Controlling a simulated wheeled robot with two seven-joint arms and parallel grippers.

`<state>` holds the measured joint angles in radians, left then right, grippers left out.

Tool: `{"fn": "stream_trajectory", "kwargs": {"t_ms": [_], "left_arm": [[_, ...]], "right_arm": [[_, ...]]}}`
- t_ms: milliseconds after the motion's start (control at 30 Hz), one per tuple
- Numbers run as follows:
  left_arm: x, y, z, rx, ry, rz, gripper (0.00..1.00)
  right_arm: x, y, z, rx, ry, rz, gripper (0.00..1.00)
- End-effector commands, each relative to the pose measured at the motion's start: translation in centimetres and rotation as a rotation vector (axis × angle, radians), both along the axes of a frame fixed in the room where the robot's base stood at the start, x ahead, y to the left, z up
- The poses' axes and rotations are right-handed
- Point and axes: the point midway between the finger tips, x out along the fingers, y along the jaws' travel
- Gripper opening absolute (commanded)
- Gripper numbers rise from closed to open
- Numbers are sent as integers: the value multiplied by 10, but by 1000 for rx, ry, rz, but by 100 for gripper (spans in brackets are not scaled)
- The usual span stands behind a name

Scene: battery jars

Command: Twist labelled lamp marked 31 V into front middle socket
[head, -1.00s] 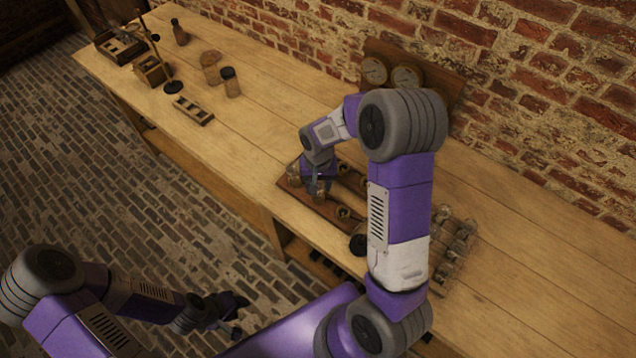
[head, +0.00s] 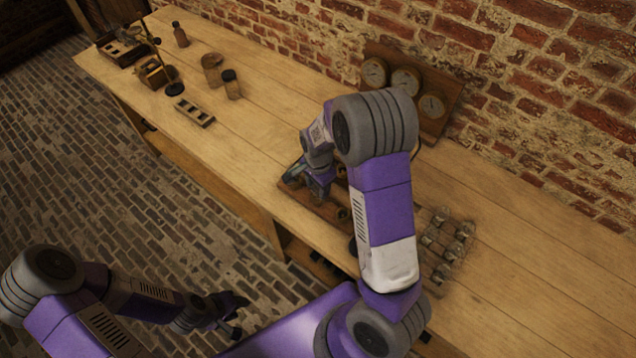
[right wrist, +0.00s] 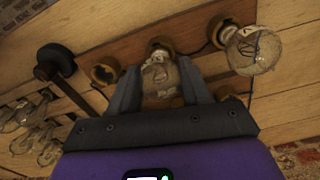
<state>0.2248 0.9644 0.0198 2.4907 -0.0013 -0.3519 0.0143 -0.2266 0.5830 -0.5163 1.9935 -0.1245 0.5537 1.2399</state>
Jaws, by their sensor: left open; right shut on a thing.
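My right gripper (right wrist: 160,90) is shut on a clear glass lamp (right wrist: 160,76). In the right wrist view the lamp's base end lies over a round brass socket (right wrist: 160,45); I cannot tell how deep it sits. No 31 V mark is readable. An empty socket (right wrist: 105,70) is to its left, and another lamp (right wrist: 253,50) stands by a socket on the right. In the head view my right gripper (head: 318,193) is low over the wooden socket board (head: 327,210), and its arm hides much of the board. My left gripper (head: 235,308) is open and empty, away from the bench.
Several spare lamps (head: 447,236) stand in a rack right of the board. A black-knobbed lever (right wrist: 55,62) is beside the sockets. Dials (head: 405,82) are mounted at the brick wall. Jars (head: 231,84) and a slotted wooden block (head: 194,112) stand at the left; bench between is clear.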

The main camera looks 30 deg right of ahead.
Motion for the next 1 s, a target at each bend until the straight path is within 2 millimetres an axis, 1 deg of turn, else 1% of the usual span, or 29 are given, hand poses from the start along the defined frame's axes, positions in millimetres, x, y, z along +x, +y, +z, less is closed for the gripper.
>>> {"fn": "stream_trajectory", "kwargs": {"t_ms": [33, 133, 367, 400, 567, 867, 967, 1000], "left_arm": [[0, 0, 3, 0, 0, 0, 43], [0, 0, 5, 0, 0, 0, 43], [0, 0, 4, 0, 0, 0, 43], [0, 0, 4, 0, 0, 0, 43], [0, 0, 4, 0, 0, 0, 43], [0, 0, 4, 0, 0, 0, 43], [0, 0, 7, 0, 0, 0, 43], [0, 0, 8, 0, 0, 0, 43]], "right_arm": [[-1, 0, 0, -1, 5, -31, 10], [-1, 0, -1, -1, 5, -74, 10], [-1, 0, -1, 1, 3, -85, 10], [-1, 0, -1, 1, 3, -84, 52], [0, 0, -1, 0, 2, -83, 76], [0, 0, 1, 0, 0, -81, 77], [1, 0, 10, 0, -3, -81, 77], [1, 0, 17, 0, -4, -81, 77]]}}
